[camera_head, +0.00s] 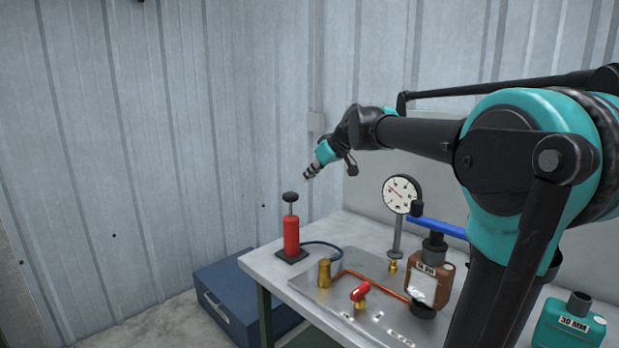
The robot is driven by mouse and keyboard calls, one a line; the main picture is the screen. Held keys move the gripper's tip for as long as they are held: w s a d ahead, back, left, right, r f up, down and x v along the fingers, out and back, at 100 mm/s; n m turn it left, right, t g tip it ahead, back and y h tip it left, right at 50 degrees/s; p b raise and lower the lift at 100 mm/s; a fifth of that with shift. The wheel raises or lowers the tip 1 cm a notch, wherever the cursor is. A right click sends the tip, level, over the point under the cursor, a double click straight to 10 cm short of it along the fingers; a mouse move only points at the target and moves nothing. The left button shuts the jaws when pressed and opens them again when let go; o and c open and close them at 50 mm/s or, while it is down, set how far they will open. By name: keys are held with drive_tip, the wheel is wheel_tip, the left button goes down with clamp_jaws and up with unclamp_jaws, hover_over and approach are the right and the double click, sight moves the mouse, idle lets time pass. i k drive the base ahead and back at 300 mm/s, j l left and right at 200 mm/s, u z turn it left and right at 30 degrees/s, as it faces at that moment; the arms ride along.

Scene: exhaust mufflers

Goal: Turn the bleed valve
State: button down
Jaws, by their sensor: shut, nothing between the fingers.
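A small valve with a red handle (360,291) on a brass body stands on a grey metal plate (375,325) on the table; it is most likely the bleed valve. A copper pipe (375,282) runs behind it from a brass fitting (324,274). My gripper (308,175) is small in the head view, up in the air above the table's back left part. It is shut and empty, and apart from the valve, higher and to its left.
A red hand pump (291,235) with a black knob stands at the table's left corner, below my gripper. A round gauge (400,194), a brown container (428,278) and a teal container (568,326) stand to the right. A blue box (235,297) sits on the floor.

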sight(357, 295)
drive_tip(key=k, duration=1)
